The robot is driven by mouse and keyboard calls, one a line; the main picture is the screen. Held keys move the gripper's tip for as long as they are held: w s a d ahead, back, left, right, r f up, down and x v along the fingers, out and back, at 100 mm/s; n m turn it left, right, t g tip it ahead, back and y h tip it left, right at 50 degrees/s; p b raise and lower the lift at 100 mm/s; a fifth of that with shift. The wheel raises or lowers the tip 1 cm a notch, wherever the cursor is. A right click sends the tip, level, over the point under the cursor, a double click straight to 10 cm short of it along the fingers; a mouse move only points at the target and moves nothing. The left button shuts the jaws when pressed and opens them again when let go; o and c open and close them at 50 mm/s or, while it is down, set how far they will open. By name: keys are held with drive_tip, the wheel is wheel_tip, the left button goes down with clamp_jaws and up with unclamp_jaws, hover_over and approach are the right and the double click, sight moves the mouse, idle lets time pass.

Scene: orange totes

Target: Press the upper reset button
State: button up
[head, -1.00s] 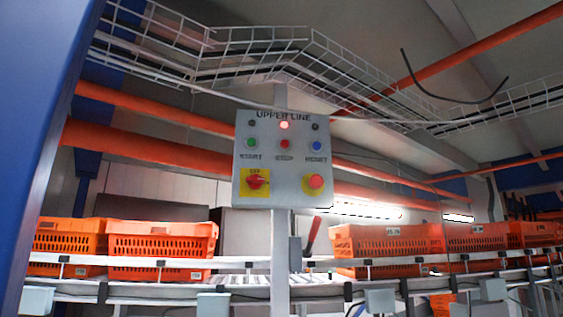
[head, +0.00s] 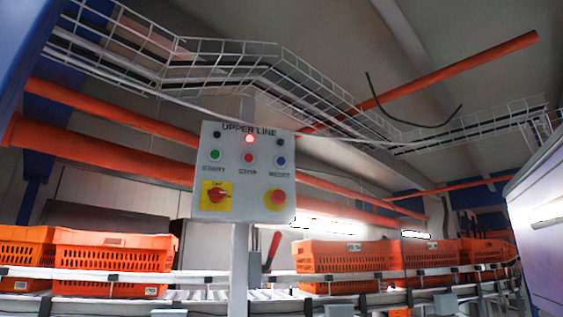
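A grey control panel (head: 245,187) labelled "UPPER LINE" stands on a post near the middle of the head view. Its blue reset button (head: 280,161) is at the right of the button row. A green start button (head: 215,155) is at the left and a red stop button (head: 249,158) is between them. A red lamp (head: 249,139) glows above. A red rotary switch (head: 217,196) on a yellow plate is at lower left, and a red emergency button (head: 277,197) on yellow is at lower right. My gripper is not in view.
Orange totes (head: 113,255) stand on a conveyor behind the panel, with more totes (head: 343,257) to the right. A wire cable tray (head: 225,72) and orange pipes run overhead. A pale grey-white surface (head: 540,225) fills the right edge. A red lever (head: 272,250) is beside the post.

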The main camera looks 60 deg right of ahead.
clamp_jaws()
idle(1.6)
